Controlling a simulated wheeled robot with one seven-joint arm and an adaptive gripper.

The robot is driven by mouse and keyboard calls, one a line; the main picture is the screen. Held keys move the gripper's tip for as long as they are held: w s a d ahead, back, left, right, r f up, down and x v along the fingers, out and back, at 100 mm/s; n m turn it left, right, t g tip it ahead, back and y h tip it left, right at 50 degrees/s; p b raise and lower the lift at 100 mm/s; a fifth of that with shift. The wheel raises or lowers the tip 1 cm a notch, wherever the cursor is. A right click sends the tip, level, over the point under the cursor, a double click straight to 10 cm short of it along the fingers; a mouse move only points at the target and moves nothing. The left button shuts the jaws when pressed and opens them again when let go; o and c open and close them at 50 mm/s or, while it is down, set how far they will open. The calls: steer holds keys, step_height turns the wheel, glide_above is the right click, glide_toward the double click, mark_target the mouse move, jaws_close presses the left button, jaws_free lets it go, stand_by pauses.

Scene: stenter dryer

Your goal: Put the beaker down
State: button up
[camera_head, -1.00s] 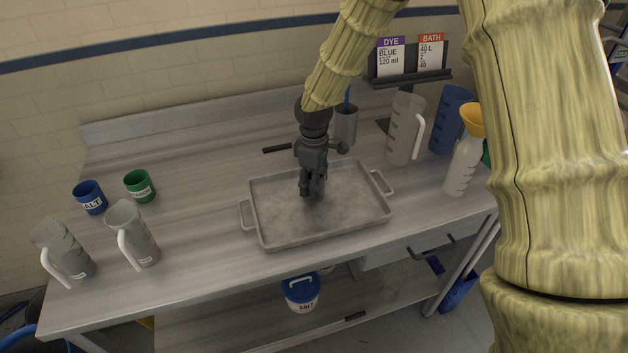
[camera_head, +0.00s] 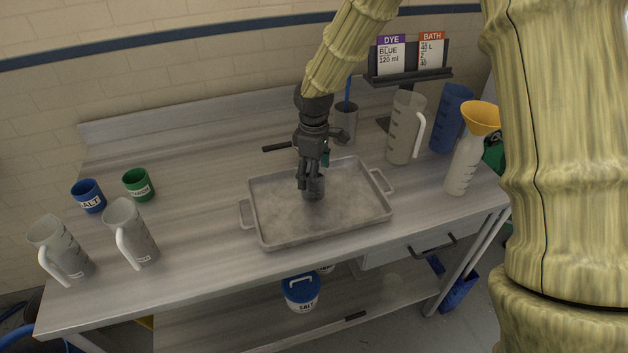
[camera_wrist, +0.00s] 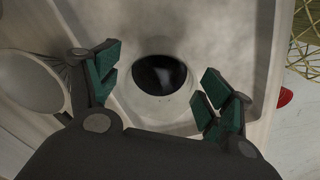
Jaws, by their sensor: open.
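A small round beaker (camera_head: 315,188) stands in the grey metal tray (camera_head: 284,241). In the wrist view it shows from above as a pale rim around a dark inside (camera_wrist: 160,76). My gripper (camera_head: 311,180) is just above and around it. In the wrist view the green-padded fingers of my gripper (camera_wrist: 158,86) are spread wide, one to each side of the beaker, with gaps visible. The beaker looks upright on the tray floor; its lower part is hard to make out.
Two clear jugs (camera_head: 129,232) and blue and green cups (camera_head: 139,185) stand at the left. A tall jug (camera_head: 404,128), a blue jug (camera_head: 450,118) and a bottle with a yellow funnel (camera_head: 463,163) stand right of the tray. The left middle bench is clear.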

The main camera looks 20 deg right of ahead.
step_height(320, 180, up, 9)
steer(key=b, duration=0.2)
stand_by(0.3)
